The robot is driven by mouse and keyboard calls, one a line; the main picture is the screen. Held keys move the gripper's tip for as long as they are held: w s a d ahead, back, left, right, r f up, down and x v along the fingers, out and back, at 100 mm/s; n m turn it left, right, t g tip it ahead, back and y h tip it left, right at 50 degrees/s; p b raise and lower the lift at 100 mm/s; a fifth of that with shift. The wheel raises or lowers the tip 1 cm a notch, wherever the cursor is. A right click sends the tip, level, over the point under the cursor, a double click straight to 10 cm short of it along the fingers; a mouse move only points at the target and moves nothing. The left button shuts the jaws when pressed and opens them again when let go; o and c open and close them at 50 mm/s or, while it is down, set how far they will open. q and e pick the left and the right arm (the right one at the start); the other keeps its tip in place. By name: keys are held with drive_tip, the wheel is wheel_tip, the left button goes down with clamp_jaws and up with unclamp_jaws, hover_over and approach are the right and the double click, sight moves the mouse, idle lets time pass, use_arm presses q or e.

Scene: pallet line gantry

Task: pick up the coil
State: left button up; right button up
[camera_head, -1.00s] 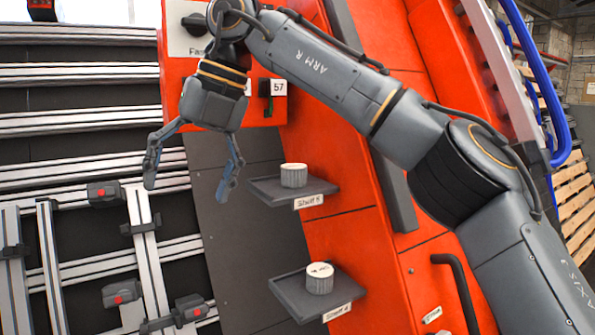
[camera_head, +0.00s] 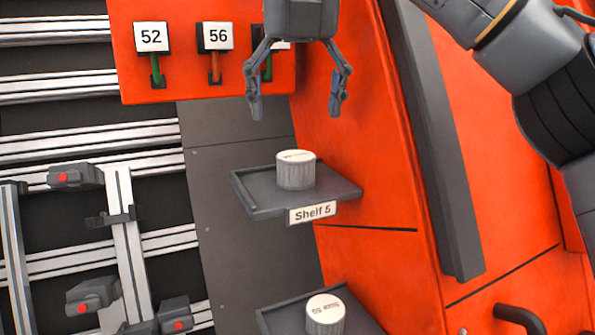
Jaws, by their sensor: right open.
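Two coil-like grey ribbed cylinders with pale tops are in view, and I cannot tell which one is the coil. One cylinder (camera_head: 296,172) stands upright on the dark shelf labelled Shelf 5 (camera_head: 262,203). The other cylinder (camera_head: 325,316) stands on a lower shelf (camera_head: 279,322), cut off by the bottom edge. My right gripper (camera_head: 296,112) is open and empty, with its fingers pointing down. In the picture it is above the Shelf 5 cylinder and apart from it. My left gripper is not in view.
Metal rails (camera_head: 125,225) with red-buttoned clamps fill the left side. A dark handle (camera_head: 522,317) sticks out at the lower right.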

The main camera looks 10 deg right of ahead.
sight(296, 156)
drive_tip(key=x, duration=0.3)
drive_tip(key=shift+w+f, duration=0.15)
drive_tip(key=f, duration=0.1)
drive_tip(key=w+f+p, duration=0.1)
drive_tip(key=shift+w+d+f, duration=0.3)
drive_tip(key=shift+d+f, duration=0.05)
drive_tip(key=x, duration=0.3)
drive_tip(key=shift+f+p, duration=0.1)
drive_tip(key=shift+p, duration=0.25)
drive_tip(key=shift+w+f, duration=0.15)
drive_tip(key=shift+c, duration=0.2)
drive_tip(key=shift+a, duration=0.15)
drive_tip(key=c, duration=1.4)
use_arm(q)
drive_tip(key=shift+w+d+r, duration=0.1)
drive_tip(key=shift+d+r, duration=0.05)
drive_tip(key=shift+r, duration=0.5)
use_arm(e)
drive_tip(key=shift+c, duration=0.2)
